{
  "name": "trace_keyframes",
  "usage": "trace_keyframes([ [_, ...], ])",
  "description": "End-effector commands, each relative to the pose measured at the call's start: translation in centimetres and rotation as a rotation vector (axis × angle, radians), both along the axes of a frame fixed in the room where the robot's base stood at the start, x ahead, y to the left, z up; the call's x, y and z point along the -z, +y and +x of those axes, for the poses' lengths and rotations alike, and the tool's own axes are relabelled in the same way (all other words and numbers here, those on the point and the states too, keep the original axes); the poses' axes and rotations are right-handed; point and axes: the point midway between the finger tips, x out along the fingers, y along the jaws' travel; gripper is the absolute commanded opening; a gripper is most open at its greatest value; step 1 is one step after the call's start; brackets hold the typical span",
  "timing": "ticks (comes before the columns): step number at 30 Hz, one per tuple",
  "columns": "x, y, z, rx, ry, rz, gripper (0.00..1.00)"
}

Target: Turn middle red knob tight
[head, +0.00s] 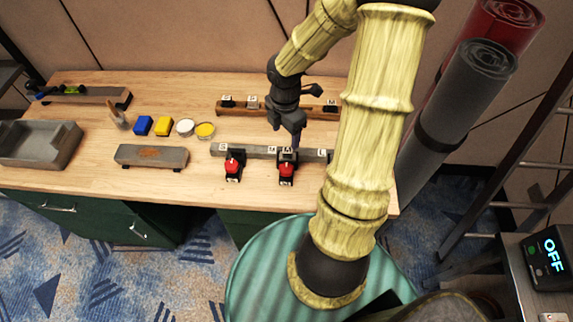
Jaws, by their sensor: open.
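A grey bar (253,152) with small white letter labels lies along the front part of the wooden bench. Two red knobs on black mounts show at its front edge: a left red knob (232,166) and a middle red knob (286,169). The bar's right end runs behind my arm, so any further knob there is hidden. My gripper (291,141) is open and points down just behind and above the middle red knob. Its fingertips are small and dark, and I cannot tell whether they touch the knob's mount. I see nothing held.
A second bar (240,109) with labelled black pieces lies behind my gripper. A grey stone block (152,156), blue and yellow blocks, small round tins and a grey tray (40,145) stand to the left. Rolled mats (466,95) lean at the right.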

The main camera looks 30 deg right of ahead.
Motion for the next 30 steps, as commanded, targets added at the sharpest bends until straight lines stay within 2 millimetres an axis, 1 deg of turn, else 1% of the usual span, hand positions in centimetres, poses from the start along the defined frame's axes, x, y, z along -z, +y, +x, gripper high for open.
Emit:
trace_keyframes([
  [3,0.1,-0.4,0.3,-0.048,-0.005,0.005,0.64],
  [11,0.1,-0.4,0.2,-0.048,-0.004,0.004,0.64],
  [16,0.9,-0.4,0.2,-0.048,-0.002,0.005,0.64],
  [20,2.6,-0.3,0.2,-0.049,-0.002,0.005,0.64],
  [30,8.6,-0.3,0.2,-0.049,-0.001,0.004,0.64],
])
